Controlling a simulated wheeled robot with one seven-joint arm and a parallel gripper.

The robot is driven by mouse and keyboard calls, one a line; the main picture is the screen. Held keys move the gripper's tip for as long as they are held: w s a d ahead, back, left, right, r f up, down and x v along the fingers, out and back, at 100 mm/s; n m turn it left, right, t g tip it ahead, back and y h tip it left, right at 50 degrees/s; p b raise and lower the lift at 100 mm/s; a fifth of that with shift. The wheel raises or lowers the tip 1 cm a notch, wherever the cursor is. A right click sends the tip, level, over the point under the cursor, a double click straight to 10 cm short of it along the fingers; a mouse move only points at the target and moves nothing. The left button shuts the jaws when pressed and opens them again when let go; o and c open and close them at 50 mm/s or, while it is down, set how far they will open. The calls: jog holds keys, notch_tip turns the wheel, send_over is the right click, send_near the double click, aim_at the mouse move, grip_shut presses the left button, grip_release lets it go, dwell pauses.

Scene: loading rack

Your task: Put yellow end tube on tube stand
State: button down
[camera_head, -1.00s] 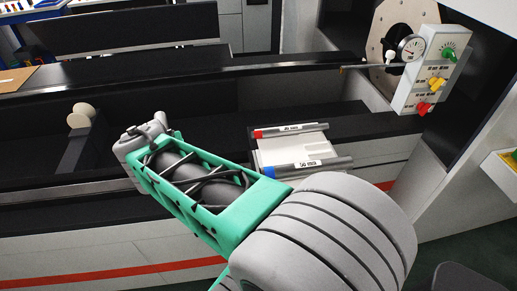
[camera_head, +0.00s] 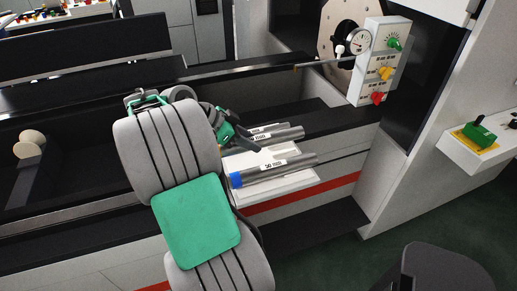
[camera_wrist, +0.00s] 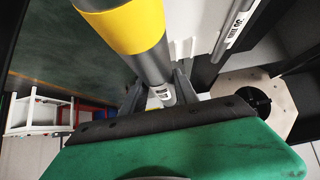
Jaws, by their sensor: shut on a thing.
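The yellow end tube is grey with a wide yellow band (camera_wrist: 135,25) and runs away from the wrist camera. My gripper (camera_wrist: 158,92) is shut on it, with a finger on each side of its grey body. In the head view my gripper (camera_head: 232,130) is at the left, back part of the white tube stand (camera_head: 290,188), and the yellow end does not show there. A blue end tube (camera_head: 285,166) lies along the stand's front. Grey tube lengths (camera_head: 288,133) overlap behind it; I cannot tell whether the held tube touches the stand.
Another labelled grey tube (camera_wrist: 235,28) shows in the wrist view. A control box (camera_head: 382,62) with coloured knobs and a gauge (camera_head: 357,40) stands at the back right. A white shelf (camera_head: 462,150) is at the far right. A dark ledge (camera_head: 310,225) lies below the stand.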

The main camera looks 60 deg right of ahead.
jog(key=d+f, duration=0.4)
jog(key=d, duration=0.1)
jog(key=w+d+f+p, duration=0.1)
jog(key=d+f, duration=0.1)
jog(key=shift+w+d+f, duration=0.1)
jog(key=shift+d+f, duration=0.2)
jog(key=f, duration=0.2)
jog(key=f+p, duration=0.1)
jog(key=shift+d+f, duration=0.2)
jog(key=shift+d, duration=0.05)
jog(key=shift+f+b, duration=0.3)
jog(key=shift+f, duration=0.1)
jog(key=c, duration=0.9)
grip_release()
jog(key=shift+r, duration=0.1)
